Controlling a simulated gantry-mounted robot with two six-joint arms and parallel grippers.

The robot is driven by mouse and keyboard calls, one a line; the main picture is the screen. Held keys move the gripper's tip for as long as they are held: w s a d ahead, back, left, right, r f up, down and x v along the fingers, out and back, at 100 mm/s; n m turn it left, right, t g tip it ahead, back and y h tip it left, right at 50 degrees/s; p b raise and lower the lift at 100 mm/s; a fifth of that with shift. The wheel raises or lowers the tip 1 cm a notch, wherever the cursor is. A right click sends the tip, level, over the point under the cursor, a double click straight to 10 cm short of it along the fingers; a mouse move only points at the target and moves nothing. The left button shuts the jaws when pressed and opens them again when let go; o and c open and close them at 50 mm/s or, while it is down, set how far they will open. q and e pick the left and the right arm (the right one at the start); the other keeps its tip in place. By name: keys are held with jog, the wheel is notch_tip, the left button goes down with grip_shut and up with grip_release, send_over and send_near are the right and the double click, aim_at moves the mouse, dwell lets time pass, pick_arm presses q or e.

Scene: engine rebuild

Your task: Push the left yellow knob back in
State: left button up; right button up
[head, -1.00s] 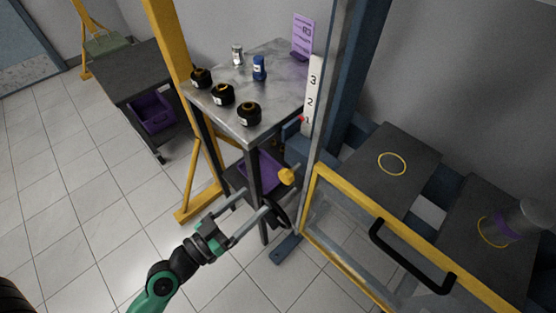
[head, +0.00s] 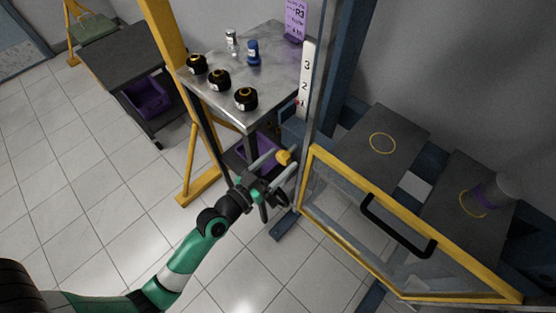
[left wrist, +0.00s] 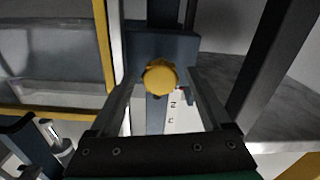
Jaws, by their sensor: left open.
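The yellow knob (head: 284,157) sits low on the side of the grey upright, left of the yellow-framed door. In the left wrist view the knob (left wrist: 160,77) is seen face on, in front of a blue-grey bracket. My left gripper (head: 286,164) is open and empty. Its two fingers point at the upright, one on each side of the knob, with gaps between them and the knob in the left wrist view. How far the knob stands out from its bracket is hard to tell. My right gripper is not in view.
A yellow-framed clear door (head: 340,204) with a black handle (head: 398,226) stands just right of the knob. A metal table (head: 222,103) with black round parts and small bottles stands behind. A numbered white strip (head: 306,80) runs up the upright.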

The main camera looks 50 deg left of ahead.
pick_arm(q)
jog(key=shift+c, duration=0.4)
grip_shut()
